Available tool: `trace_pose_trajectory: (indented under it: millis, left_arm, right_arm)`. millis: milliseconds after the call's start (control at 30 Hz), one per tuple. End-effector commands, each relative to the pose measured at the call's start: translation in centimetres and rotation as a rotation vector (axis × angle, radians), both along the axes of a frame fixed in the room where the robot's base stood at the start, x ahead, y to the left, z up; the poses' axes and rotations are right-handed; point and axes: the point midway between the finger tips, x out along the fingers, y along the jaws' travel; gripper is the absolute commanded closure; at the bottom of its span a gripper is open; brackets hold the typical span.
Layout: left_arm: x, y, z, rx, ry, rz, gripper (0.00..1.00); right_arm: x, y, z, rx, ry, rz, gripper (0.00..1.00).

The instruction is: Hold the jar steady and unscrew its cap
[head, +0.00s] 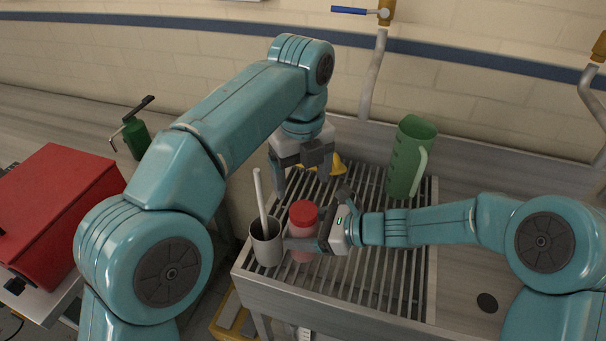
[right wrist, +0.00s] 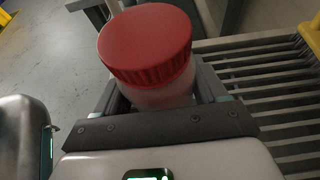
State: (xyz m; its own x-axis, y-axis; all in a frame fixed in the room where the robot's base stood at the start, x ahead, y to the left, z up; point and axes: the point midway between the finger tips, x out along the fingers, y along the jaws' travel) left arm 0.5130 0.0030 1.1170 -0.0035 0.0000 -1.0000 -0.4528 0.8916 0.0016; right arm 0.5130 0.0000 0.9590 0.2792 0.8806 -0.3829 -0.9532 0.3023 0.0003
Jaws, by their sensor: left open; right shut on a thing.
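The jar (head: 302,249) is whitish and see-through, and stands upright on the slatted metal rack with its red cap (head: 303,213) on top. In the right wrist view the ribbed red cap (right wrist: 146,45) sits above the pale jar body (right wrist: 165,92). My right gripper (head: 305,244) comes in from the right and is shut on the jar's body below the cap. My left gripper (head: 302,180) is open and empty, pointing down, above and behind the jar and apart from the cap.
A metal cup (head: 266,246) with a white stick stands just left of the jar. A green pitcher (head: 407,160) stands at the back of the rack (head: 390,270). A yellow object (head: 335,164) lies behind my left gripper. A red box (head: 55,210) and a green bottle (head: 136,138) are at left.

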Motion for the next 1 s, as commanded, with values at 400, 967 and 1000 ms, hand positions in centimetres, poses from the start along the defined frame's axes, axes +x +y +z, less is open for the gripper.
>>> trace_pose_trajectory:
  millis: [400, 967, 1000]
  left_arm:
    - [0.0, -0.2, -6.0, 0.002, -0.001, 0.000, 0.20]
    - [0.0, -0.3, -7.8, 0.000, -0.004, 0.001, 0.46]
    - [0.0, -0.3, -7.8, 0.000, -0.004, 0.001, 0.59]
  right_arm:
    - [0.0, 0.0, 0.1, 0.001, -0.001, 0.000, 1.00]
    - [0.0, 0.0, 0.1, 0.001, -0.001, 0.000, 1.00]
    - [0.0, 0.0, 0.1, 0.001, -0.001, 0.000, 1.00]
